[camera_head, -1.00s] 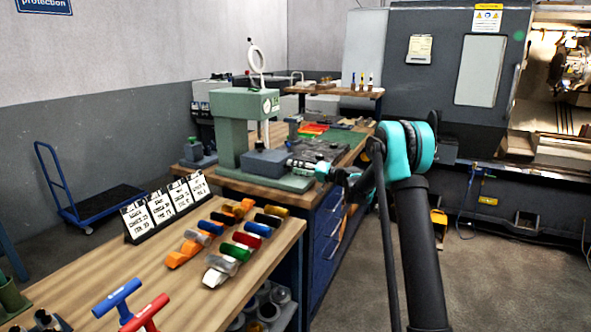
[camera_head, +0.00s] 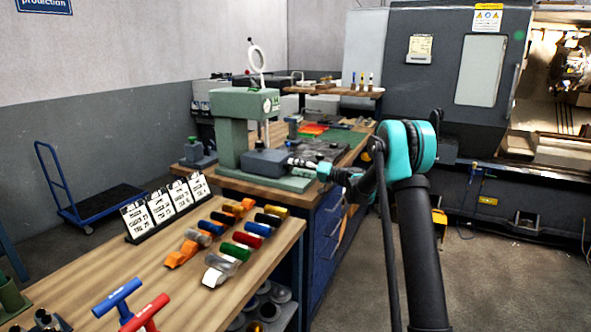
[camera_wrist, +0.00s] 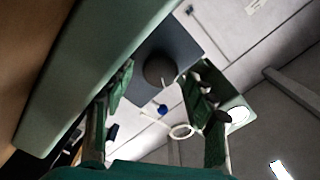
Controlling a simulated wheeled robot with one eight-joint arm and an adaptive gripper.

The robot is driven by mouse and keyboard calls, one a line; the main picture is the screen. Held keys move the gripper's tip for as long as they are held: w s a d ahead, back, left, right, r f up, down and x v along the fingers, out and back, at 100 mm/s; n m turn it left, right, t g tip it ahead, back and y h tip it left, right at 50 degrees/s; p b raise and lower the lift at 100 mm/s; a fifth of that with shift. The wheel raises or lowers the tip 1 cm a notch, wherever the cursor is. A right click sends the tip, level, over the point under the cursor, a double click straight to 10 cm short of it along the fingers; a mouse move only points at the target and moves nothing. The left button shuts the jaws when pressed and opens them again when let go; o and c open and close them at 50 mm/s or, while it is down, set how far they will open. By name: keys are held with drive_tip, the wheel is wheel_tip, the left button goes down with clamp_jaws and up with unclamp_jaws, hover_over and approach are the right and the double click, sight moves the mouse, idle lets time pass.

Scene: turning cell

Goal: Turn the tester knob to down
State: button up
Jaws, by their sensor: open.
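The tester (camera_head: 232,122) is a grey-green stand on the bench, with a dark grey box (camera_head: 262,164) on its base. In the wrist view the box face (camera_wrist: 180,42) carries a dark round knob (camera_wrist: 158,66) with a small pale mark at its lower edge. My gripper (camera_head: 298,163) is at the right side of the box in the head view and hides the knob there. In the wrist view my gripper (camera_wrist: 160,88) is open, with green-padded fingers left and right of the knob. I cannot tell whether they touch it.
The tester's green base plate (camera_head: 289,183) lies under my gripper. A wooden table (camera_head: 262,243) in front holds coloured parts and a row of label cards (camera_head: 160,206). A large grey machine (camera_head: 440,90) stands behind my arm. Floor at the right is clear.

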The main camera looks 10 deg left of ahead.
drive_tip(key=v, duration=1.1)
drive_tip(key=shift+d, duration=0.2)
drive_tip(key=shift+c, duration=1)
drive_tip(key=shift+d, duration=0.1)
drive_tip(key=shift+c, duration=0.4)
drive_tip(key=s+d+m, duration=0.2)
drive_tip(key=d+m, duration=0.3)
drive_tip(key=m, duration=0.7)
drive_tip(key=x, duration=1.7)
drive_tip(key=shift+a+f, duration=0.1)
drive_tip(key=shift+a, duration=0.2)
